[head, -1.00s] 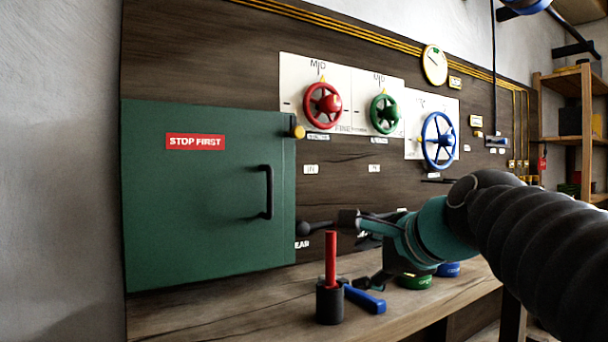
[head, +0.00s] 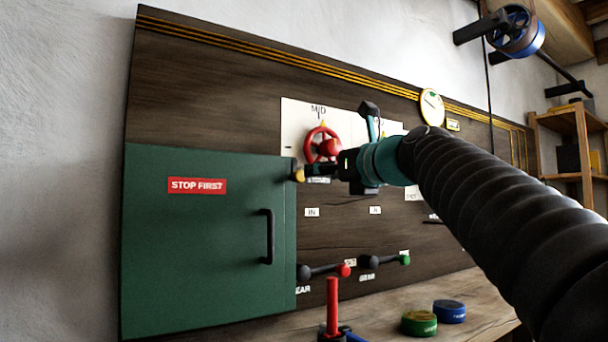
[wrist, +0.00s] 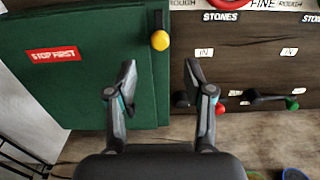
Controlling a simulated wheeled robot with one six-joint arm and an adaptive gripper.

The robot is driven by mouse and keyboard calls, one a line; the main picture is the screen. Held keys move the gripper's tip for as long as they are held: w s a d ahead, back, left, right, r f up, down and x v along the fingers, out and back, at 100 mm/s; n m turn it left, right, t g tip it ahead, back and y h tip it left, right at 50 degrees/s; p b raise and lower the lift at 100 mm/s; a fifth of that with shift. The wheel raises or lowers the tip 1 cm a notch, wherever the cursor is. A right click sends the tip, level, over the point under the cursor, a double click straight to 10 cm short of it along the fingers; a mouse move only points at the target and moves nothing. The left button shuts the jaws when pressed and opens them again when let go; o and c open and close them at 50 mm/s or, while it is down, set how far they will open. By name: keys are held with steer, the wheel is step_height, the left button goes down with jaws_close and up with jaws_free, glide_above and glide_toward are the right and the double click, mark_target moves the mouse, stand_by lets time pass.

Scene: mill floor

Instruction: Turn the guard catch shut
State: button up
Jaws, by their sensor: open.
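The guard is a green door (head: 200,250) with a red "STOP FIRST" label, and it lies against the dark panel. The guard catch (head: 298,175) is a yellow knob at the upper right edge of the door. In the wrist view the yellow catch (wrist: 160,40) sits at the end of a dark bar by the door's edge. My gripper (head: 312,171) is close to the catch, just right of it in the head view. In the wrist view my gripper (wrist: 160,75) is open and empty, its two fingers spread to either side below the catch. No contact shows.
A red handwheel (head: 322,145) is just above my gripper. A red-tipped lever (head: 325,269) and a green-tipped lever (head: 385,261) stick out lower on the panel. The door handle (head: 267,237) protrudes. Green (head: 418,323) and blue (head: 449,311) round pieces lie on the bench.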

mark_target(301, 175)
steer(key=p+x, duration=0.1)
steer(key=x, duration=0.8)
jaws_close()
